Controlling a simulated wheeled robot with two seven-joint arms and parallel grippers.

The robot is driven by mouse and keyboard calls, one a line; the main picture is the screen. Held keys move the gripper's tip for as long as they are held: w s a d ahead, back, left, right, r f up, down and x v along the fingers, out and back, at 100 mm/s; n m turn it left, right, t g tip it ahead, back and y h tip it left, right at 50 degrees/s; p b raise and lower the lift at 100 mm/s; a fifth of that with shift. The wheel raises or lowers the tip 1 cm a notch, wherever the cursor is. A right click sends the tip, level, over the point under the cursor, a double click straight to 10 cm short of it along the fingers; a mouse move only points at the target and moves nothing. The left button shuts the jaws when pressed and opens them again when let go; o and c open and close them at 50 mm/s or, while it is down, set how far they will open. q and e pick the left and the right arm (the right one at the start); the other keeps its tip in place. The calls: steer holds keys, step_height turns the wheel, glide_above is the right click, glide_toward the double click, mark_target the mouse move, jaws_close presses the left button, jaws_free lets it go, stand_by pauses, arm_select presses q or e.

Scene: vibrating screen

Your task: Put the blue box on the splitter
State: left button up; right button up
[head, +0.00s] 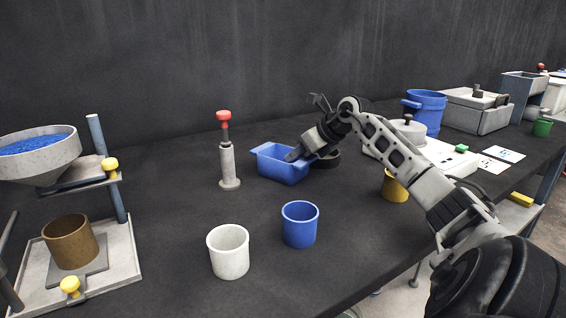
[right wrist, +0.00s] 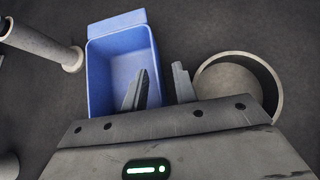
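The blue box (head: 283,168) is an open rectangular tray with a lip on one end, sitting on the dark table; it also shows in the right wrist view (right wrist: 112,65), empty. My right gripper (head: 298,154) is at its right side. In the right wrist view the gripper (right wrist: 160,88) has its two fingers apart, one over the inside of the box and one outside its right wall, so that wall lies between them. Contact is not clear. My left gripper is not in view. Which apparatus is the splitter I cannot tell for sure.
A funnel stand (head: 40,160) with blue grains is at left. A red-topped post (head: 228,165) stands left of the box; a round dish (right wrist: 245,82) lies close on its right. White (head: 228,252) and blue (head: 300,225) cups stand in front. Grey machines (head: 475,112) are at back right.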

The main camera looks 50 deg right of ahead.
steer(key=shift+w+f, duration=0.25)
steer(key=shift+f, duration=0.05)
steer(key=shift+c, duration=0.3)
jaws_close()
steer(key=shift+r, duration=0.1)
